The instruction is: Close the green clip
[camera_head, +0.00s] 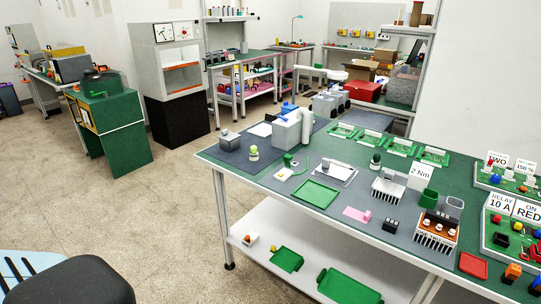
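No part can be told for certain as the green clip at this size. A small upright green piece (288,159) stands on the workbench near the grey-white machine, beside a small white block (284,174). Whether it is the clip, and whether it is open or shut, is too small to tell. A finned unit with an orange-brown front and black top (437,232) stands towards the bench's right front. Another finned grey unit (389,188) stands left of it. Neither of my grippers is in view.
The workbench (262,180) holds a green tray (315,194), a "2 Nm" card (422,172), a red tray (473,265) and label boards at right. A lower shelf (318,268) carries green trays. Open floor (165,215) lies left of the bench.

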